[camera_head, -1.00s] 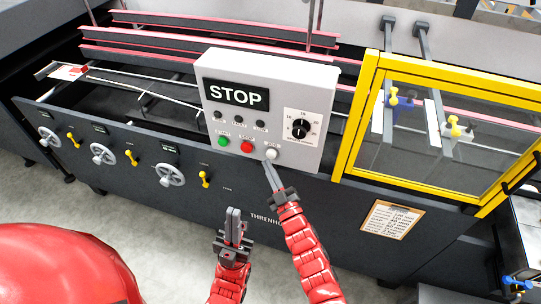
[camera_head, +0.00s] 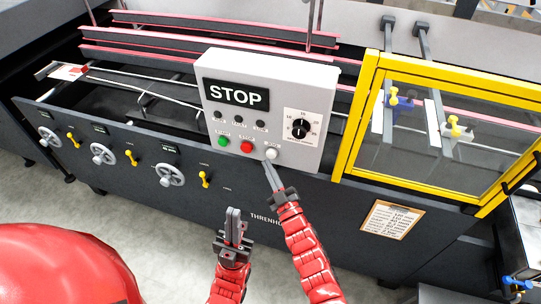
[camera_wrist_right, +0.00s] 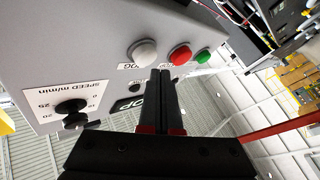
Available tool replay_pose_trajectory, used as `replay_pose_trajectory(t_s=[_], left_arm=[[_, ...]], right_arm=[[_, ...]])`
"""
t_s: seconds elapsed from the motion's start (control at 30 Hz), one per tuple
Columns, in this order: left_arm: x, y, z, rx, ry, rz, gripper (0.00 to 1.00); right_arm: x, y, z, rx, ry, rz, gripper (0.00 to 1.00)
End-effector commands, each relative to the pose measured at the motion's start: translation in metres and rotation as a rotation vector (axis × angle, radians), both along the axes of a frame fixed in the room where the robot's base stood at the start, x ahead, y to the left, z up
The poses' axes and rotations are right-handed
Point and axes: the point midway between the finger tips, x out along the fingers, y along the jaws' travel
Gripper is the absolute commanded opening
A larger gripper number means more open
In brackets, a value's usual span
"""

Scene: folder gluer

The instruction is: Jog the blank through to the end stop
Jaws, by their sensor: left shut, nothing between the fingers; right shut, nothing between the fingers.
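The grey control box (camera_head: 215,70) shows STOP on its display (camera_head: 237,96). A white jog button (camera_head: 271,154) sits at the lower right of a row with a red button (camera_head: 246,147) and a green button (camera_head: 222,141). My right gripper (camera_head: 268,167) is shut, its tips just below the white button. In the right wrist view the shut fingers (camera_wrist_right: 162,75) end close to the white button (camera_wrist_right: 143,53); contact cannot be told. My left gripper (camera_head: 234,212) is shut and empty, below the box. A white and red blank (camera_head: 68,72) lies at the far left of the machine.
A black speed knob (camera_head: 300,128) is on the box's right side. A yellow-framed guard (camera_head: 350,125) stands to the right. Handwheels (camera_head: 103,153) and yellow levers line the front panel. A clipboard (camera_head: 393,219) hangs below the guard.

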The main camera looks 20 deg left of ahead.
Motion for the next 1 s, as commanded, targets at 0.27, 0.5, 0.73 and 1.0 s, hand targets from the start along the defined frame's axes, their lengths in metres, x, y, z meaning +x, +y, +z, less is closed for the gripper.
replay_pose_trajectory(t_s=[0.27,0.5,0.73,1.0], left_arm=[[0.0000,0.0000,0.0000,0.000,0.000,0.000,0.00],[0.0000,0.0000,-0.0015,0.000,0.000,0.000,0.00],[0.0000,0.0000,-0.0029,0.000,0.000,0.000,0.00],[0.0000,0.0000,-0.0028,0.000,0.000,0.000,0.00]], right_arm=[[-0.0001,0.0000,0.0001,0.000,0.000,0.000,0.00],[0.0029,0.0000,-0.0004,0.000,0.000,0.000,0.00],[0.0089,-0.0002,0.0004,-0.001,-0.001,0.000,0.00],[0.0087,-0.0003,0.0002,0.000,0.000,0.000,0.00]])
